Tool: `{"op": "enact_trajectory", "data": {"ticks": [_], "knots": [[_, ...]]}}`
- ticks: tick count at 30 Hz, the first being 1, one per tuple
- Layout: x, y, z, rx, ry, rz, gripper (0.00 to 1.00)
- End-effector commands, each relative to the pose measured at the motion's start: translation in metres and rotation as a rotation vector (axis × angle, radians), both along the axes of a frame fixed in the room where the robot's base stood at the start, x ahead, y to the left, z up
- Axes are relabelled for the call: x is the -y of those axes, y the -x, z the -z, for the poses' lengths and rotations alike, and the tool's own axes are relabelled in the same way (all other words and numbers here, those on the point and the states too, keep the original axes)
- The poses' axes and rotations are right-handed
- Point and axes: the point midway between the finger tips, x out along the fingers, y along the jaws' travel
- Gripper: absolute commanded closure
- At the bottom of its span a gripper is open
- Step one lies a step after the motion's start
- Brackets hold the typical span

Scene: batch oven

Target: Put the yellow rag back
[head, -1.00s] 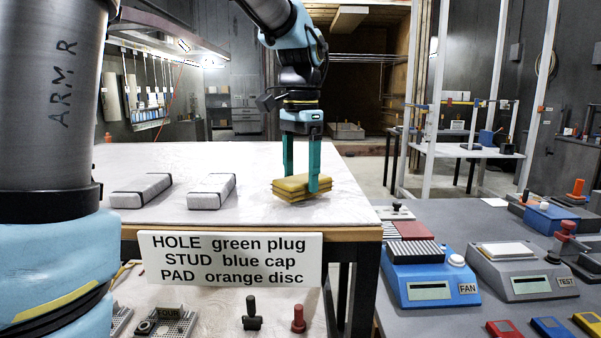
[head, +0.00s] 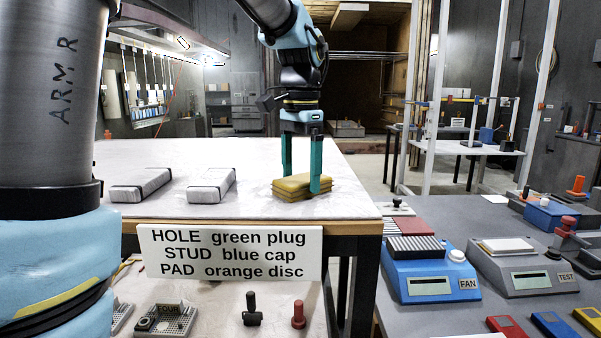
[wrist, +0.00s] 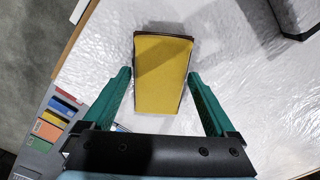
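The yellow rag (head: 301,188), a folded stack of layers, lies flat on the white table top (head: 245,160) near its front right corner. My gripper (head: 302,184) points down at it, with one green finger behind its left part and the other at its right front. In the wrist view the rag (wrist: 162,70) shows as a yellow rectangle with a dark rim, between and ahead of the spread fingers (wrist: 159,76). Small gaps show between fingers and rag there. The gripper is open; whether a finger touches the rag is hard to tell.
Two grey banded bundles (head: 141,186) (head: 211,186) lie left of the rag. A sign (head: 230,254) hangs on the table's front edge. At right, a lower grey bench holds a blue FAN box (head: 428,280) and a grey TEST box (head: 522,270). The table behind the rag is clear.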

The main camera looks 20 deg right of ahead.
Motion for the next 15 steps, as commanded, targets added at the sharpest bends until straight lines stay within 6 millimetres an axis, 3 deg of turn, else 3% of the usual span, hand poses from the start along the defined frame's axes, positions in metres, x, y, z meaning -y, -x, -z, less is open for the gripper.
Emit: {"op": "enact_trajectory", "data": {"ticks": [10,15], "knots": [[0.0,0.0,-0.002,0.0,0.001,0.0,0.0],[0.001,-0.001,-0.021,0.003,0.003,0.0,0.0]]}}
